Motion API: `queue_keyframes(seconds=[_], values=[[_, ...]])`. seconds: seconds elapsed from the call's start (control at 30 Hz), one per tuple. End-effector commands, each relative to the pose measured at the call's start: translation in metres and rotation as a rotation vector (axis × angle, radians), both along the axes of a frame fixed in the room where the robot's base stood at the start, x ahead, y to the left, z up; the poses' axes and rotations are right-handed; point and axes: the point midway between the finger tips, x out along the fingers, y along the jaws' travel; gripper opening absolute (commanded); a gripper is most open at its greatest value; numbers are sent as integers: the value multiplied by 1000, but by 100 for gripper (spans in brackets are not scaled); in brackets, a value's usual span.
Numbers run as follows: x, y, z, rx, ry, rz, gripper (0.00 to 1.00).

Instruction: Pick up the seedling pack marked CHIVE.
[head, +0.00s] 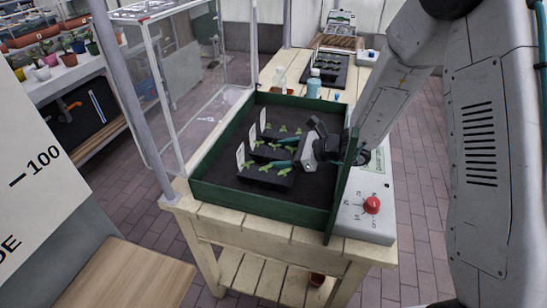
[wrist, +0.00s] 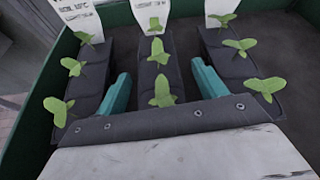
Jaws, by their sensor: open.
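Three dark seedling packs with green sprouts and white upright labels stand in a row: the near pack (head: 265,179), the middle pack (head: 262,154) and the far pack (head: 280,132). In the wrist view they are the left pack (wrist: 88,80), the middle pack (wrist: 150,75) and the right pack (wrist: 232,66). The label print is too small or cut off to tell which is CHIVE. My gripper (wrist: 161,70) is open, its teal fingers on either side of the middle pack, apparently in the gaps beside it. In the head view my gripper (head: 284,160) reaches in from the right.
The packs stand in a green-walled bed (head: 262,206) on a wooden bench (head: 215,215). A grey box with a red knob (head: 372,205) sits to the right. Bottles (head: 314,84) and another dark tray (head: 328,72) are behind. A clear-paned frame stands left.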

Motion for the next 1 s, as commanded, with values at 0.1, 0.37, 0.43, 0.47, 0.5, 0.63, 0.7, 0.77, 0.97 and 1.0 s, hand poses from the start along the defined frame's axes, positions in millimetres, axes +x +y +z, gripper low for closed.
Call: queue_keyframes(seconds=[0.1,0.37,0.43,0.47,0.5,0.63,0.7,0.77,0.97,1.0], values=[[1,1,-1,0,0,0,70],[0,1,0,0,-1,0,32],[0,1,0,0,-1,0,18],[0,1,0,0,-1,0,18],[0,1,0,1,-1,1,18],[0,1,0,1,-1,1,18],[1,1,1,1,-1,1,18],[1,1,3,0,-2,1,18],[1,1,26,1,-6,1,18],[1,1,34,1,-7,1,18]])
